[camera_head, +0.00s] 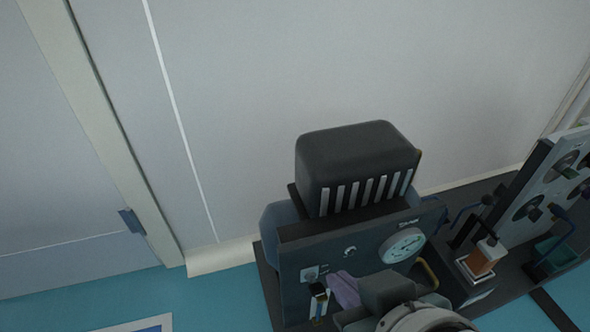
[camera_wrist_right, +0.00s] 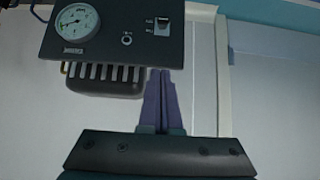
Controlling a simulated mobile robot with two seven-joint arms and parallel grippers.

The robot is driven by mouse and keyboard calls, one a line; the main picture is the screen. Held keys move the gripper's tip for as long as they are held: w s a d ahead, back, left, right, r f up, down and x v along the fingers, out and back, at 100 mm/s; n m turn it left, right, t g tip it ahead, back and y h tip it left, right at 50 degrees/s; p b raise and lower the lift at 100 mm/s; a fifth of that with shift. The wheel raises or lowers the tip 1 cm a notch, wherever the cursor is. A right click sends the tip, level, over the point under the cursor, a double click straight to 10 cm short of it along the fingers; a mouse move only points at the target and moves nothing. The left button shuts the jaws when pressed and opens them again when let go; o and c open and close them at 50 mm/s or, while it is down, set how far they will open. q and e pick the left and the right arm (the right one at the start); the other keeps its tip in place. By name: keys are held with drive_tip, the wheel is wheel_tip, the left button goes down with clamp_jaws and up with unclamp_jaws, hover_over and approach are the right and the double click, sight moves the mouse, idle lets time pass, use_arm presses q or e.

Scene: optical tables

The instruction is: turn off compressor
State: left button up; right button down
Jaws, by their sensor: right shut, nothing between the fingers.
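The compressor (camera_head: 355,165) has a dark ribbed top above a dark front panel (camera_head: 290,262). The panel carries a round gauge (camera_head: 402,245), a small round knob (camera_head: 350,252) and a switch (camera_head: 310,273) with small labels beside it. In the right wrist view the panel appears upside down, with the gauge (camera_wrist_right: 77,21) at left and the switch (camera_wrist_right: 162,25) at upper right. Its setting is too small to read. My right gripper (camera_head: 337,277) is shut and empty, its purple fingers close in front of the panel. In its wrist view the fingertips (camera_wrist_right: 161,71) lie just below the switch; contact is not visible. My left gripper is not in view.
A unit with round fans (camera_head: 545,185) and an orange-and-white bottle-like part (camera_head: 482,258) stand right of the compressor. A pale wall (camera_head: 250,80) rises behind.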

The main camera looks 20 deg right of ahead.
drive_tip(key=b, duration=0.6)
hover_over(323, 287)
drive_tip(key=f, duration=0.6)
drive_tip(key=shift+w+a+f, duration=0.2)
drive_tip(key=shift+a+f, duration=0.15)
drive_tip(key=shift+f, duration=0.05)
drive_tip(key=f+b, duration=0.1)
drive_tip(key=s+f+b, duration=0.1)
drive_tip(key=shift+s+f, duration=0.1)
drive_tip(key=shift+f, duration=0.25)
drive_tip(key=shift+s+f, duration=0.25)
drive_tip(key=shift+s, duration=0.1)
drive_tip(key=shift+w, duration=0.15)
